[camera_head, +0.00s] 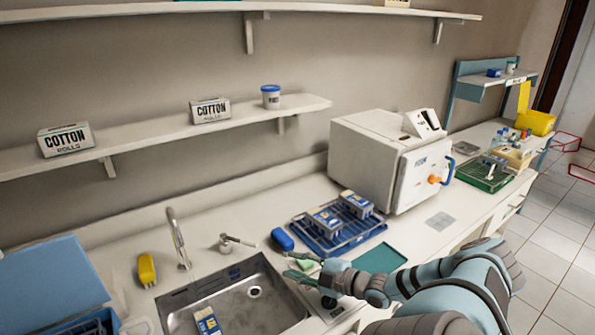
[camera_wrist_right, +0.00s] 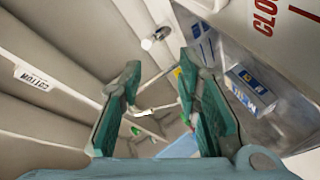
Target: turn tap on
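The chrome tap spout (camera_head: 178,240) stands upright behind the sink (camera_head: 243,270) in the head view. A separate tap lever (camera_head: 238,240) on a short round base is right of it, its handle pointing right. My right gripper (camera_head: 297,266) is right of the lever, above the sink's right edge, with a clear gap to it. In the wrist view the two teal fingers of my right gripper (camera_wrist_right: 160,75) are spread apart with nothing clamped. A thin pale bar (camera_wrist_right: 156,110) shows beyond them; I cannot tell which tap part it is. My left gripper is out of view.
A blue-white box (camera_head: 207,321) lies in the sink. A sterilizer (camera_head: 385,160) stands behind.

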